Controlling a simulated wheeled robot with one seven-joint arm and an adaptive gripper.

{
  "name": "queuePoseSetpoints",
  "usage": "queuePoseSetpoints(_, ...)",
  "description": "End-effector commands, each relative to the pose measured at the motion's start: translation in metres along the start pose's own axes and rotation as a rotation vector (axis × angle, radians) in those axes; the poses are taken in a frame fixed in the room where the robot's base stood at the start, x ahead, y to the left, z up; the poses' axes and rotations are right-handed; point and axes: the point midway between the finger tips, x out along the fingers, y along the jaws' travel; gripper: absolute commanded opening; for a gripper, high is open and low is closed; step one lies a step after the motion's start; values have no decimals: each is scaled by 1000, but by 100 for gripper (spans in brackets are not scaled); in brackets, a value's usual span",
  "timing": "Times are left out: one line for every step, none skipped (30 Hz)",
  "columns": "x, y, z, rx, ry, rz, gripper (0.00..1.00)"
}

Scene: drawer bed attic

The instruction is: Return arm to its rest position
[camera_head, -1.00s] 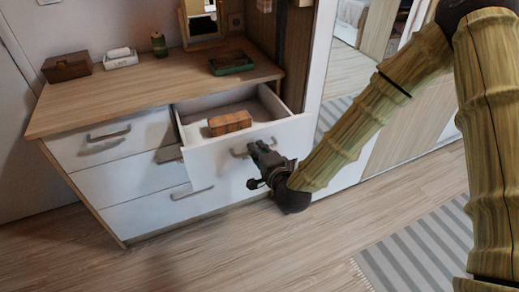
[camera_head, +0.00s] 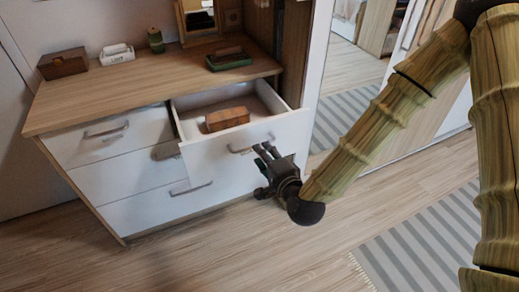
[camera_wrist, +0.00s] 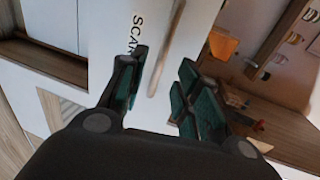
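My gripper (camera_head: 264,158) is in front of the pulled-out top right drawer (camera_head: 217,156), just below and to the right of its handle (camera_head: 251,143). A small gap shows between the gripper and the handle. In the wrist view my gripper (camera_wrist: 163,72) has its teal-padded fingers spread apart with nothing held between them. A white front with dark lettering and a pale bar-like handle (camera_wrist: 166,50) lie beyond the fingers. My arm reaches down from the upper right of the head view, bent at the elbow.
A brown box (camera_head: 228,119) lies inside the open drawer. The dresser top (camera_head: 150,86) carries a wooden box (camera_head: 63,65), a white holder (camera_head: 117,54), a green tray (camera_head: 228,62) and a mirror. A striped rug (camera_head: 425,245) lies at right. Floor in front is clear.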

Motion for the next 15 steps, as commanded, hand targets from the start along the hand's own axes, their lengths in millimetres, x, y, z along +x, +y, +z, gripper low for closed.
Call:
queuePoseSetpoints(-5, 0, 0, 1, 1, 0, 33)
queuePoseSetpoints(-8, 0, 0, 0, 1, 0, 33)
queuePoseSetpoints(-10, 0, 0, 0, 1, 0, 33)
queuePoseSetpoints(-12, 0, 0, 0, 1, -1, 33)
queuePoseSetpoints(-13, 0, 0, 0, 1, -1, 33)
queuePoseSetpoints(-14, 0, 0, 0, 1, -1, 33)
queuePoseSetpoints(-15, 0, 0, 0, 0, -1, 33)
queuePoseSetpoints(-15, 0, 0, 0, 0, -2, 33)
queuePoseSetpoints(-15, 0, 0, 0, 0, -2, 33)
queuePoseSetpoints(-15, 0, 0, 0, 0, -2, 33)
queuePoseSetpoints(-15, 0, 0, 0, 0, -2, 33)
queuePoseSetpoints(-15, 0, 0, 0, 0, -1, 33)
queuePoseSetpoints(-15, 0, 0, 0, 0, -1, 33)
queuePoseSetpoints(-15, 0, 0, 0, 0, -1, 33)
queuePoseSetpoints(-15, 0, 0, 0, 0, -1, 33)
